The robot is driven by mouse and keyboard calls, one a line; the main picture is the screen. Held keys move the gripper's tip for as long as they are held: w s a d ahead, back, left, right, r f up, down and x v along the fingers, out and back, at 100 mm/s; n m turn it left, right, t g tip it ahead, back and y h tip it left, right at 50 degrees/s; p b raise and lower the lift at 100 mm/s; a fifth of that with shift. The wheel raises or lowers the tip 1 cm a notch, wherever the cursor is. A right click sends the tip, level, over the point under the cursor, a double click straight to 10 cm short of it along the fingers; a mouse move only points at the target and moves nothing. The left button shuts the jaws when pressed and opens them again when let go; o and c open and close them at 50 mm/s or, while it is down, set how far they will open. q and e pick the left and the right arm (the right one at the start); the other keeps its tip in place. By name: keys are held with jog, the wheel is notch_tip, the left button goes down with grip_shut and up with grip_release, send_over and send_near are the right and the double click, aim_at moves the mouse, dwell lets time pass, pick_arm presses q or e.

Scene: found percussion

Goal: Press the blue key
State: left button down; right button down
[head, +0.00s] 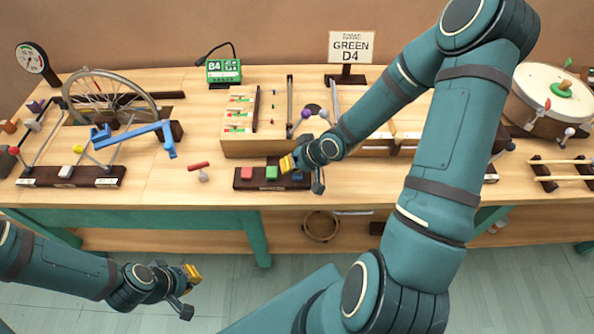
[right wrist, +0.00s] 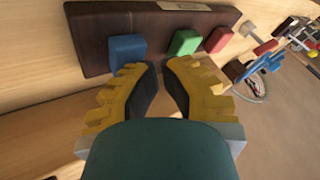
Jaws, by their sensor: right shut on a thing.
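The blue key (right wrist: 125,50) is a block on a dark base (right wrist: 90,30), in a row with a green key (right wrist: 184,42) and a red key (right wrist: 217,39). In the head view the blue key (head: 297,177) is partly hidden by my right gripper (head: 288,163). In the right wrist view the right gripper's yellow fingers (right wrist: 160,72) are close together just beside the blue key. What they are shut on is not clear; I cannot tell whether they touch the key. My left gripper (head: 191,273) hangs low in front of the table, away from the keys.
A wooden box (head: 239,147) stands behind the keys. A small red-topped mallet (head: 199,170) is to their left, near a blue lever frame (head: 145,135) and a wheel (head: 110,97). A sign reads GREEN D4 (head: 352,47). A drum (head: 552,95) stands at the right.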

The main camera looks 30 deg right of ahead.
jog(key=shift+f, duration=0.3)
jog(key=shift+r, duration=0.1)
dwell(0.4)
jog(key=shift+r+p, duration=0.9)
notch_tip(320, 180, up, 5)
jog(key=p, duration=0.5)
